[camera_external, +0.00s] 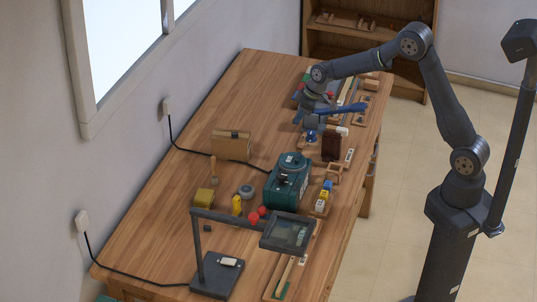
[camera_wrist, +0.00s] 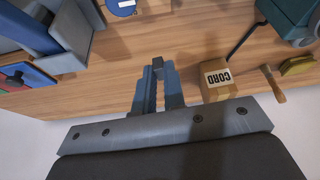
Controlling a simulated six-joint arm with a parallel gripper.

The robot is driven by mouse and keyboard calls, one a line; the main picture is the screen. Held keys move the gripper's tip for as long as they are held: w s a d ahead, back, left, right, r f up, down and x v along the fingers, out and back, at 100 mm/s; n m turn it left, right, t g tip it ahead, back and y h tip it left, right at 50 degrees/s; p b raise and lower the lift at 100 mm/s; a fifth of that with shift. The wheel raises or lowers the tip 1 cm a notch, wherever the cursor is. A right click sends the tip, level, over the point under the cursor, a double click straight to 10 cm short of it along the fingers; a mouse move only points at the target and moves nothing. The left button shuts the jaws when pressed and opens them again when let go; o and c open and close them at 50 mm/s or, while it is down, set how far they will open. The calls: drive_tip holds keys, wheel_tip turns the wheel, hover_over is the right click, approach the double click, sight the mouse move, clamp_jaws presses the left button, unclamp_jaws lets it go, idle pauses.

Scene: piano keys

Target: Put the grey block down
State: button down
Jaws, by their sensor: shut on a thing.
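My gripper (camera_wrist: 158,78) points over the wooden table (camera_wrist: 110,65) in the wrist view. Its two blue-grey fingers are close together and shut on a small grey block (camera_wrist: 157,62), of which only the end shows between the fingertips. In the external view my gripper (camera_external: 305,117) hangs above the far half of the table. The grey block cannot be made out there. Whether it touches the tabletop is not clear.
A cardboard box marked CORD (camera_wrist: 217,78) stands right of my fingers. A green machine (camera_external: 287,180), a dark brown block (camera_external: 332,145) and a lamp-like stand (camera_external: 217,275) occupy the table. A blue round item (camera_wrist: 122,6) lies nearby. The table's left middle (camera_external: 240,100) is clear.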

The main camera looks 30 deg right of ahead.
drive_tip(key=w+a+r+n, duration=0.3)
drive_tip(key=w+a+r, duration=0.2)
drive_tip(key=a+r, duration=0.45)
drive_tip(key=g, duration=0.1)
hover_over(241, 135)
drive_tip(key=d, duration=0.2)
drive_tip(key=shift+y, duration=0.3)
drive_tip(key=f, duration=0.5)
drive_tip(key=shift+s+a+f, duration=0.15)
drive_tip(key=shift+s+a, duration=0.05)
drive_tip(key=shift+s, duration=0.05)
drive_tip(key=shift+f, duration=2)
drive_tip(key=c, duration=1.9)
unclamp_jaws()
drive_tip(key=shift+f, duration=0.15)
drive_tip(key=shift+c, duration=0.2)
drive_tip(key=o, duration=0.4)
drive_tip(key=shift+o, duration=0.2)
drive_tip(key=v, duration=1.2)
